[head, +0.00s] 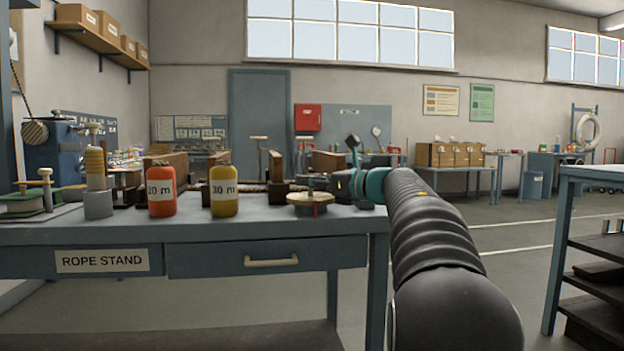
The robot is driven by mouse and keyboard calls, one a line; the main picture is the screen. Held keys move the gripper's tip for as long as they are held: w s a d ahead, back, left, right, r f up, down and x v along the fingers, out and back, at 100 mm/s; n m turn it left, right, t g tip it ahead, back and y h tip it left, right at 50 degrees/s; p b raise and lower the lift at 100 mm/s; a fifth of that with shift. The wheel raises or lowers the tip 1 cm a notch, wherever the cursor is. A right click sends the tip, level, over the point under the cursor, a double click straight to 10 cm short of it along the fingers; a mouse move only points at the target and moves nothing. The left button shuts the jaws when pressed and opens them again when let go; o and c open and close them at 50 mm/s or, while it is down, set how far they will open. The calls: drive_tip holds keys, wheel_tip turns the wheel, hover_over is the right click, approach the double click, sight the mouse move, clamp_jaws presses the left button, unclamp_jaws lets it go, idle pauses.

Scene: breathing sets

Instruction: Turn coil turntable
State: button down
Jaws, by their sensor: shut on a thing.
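The coil turntable (311,198) is a low round disc with a pale top and a red mark on its front edge. It stands on the rope stand bench (230,230), near the right end. My arm reaches in from the lower right, and my gripper (326,184) is at the turntable's upper right side. It is shut on a small dark part above the disc, which looks like the turntable's knob. The fingertips are small and dark here, so the exact contact is hard to see.
An orange 20 m canister (161,199) and a yellow 30 m canister (224,198) stand left of the turntable. A dark rope (256,187) and wooden blocks lie behind. A blue shelf rack (590,180) stands at the right. Open floor lies between the bench and rack.

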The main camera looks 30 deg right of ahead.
drive_tip(key=shift+r, duration=0.1)
idle(0.3)
drive_tip(key=c, duration=0.9)
unclamp_jaws()
drive_tip(key=shift+a, duration=0.1)
drive_tip(key=shift+o, duration=0.2)
drive_tip(key=v, duration=0.7)
drive_tip(key=shift+s+d, duration=0.2)
drive_tip(key=shift+d, duration=0.05)
drive_tip(key=shift+a+r, duration=0.1)
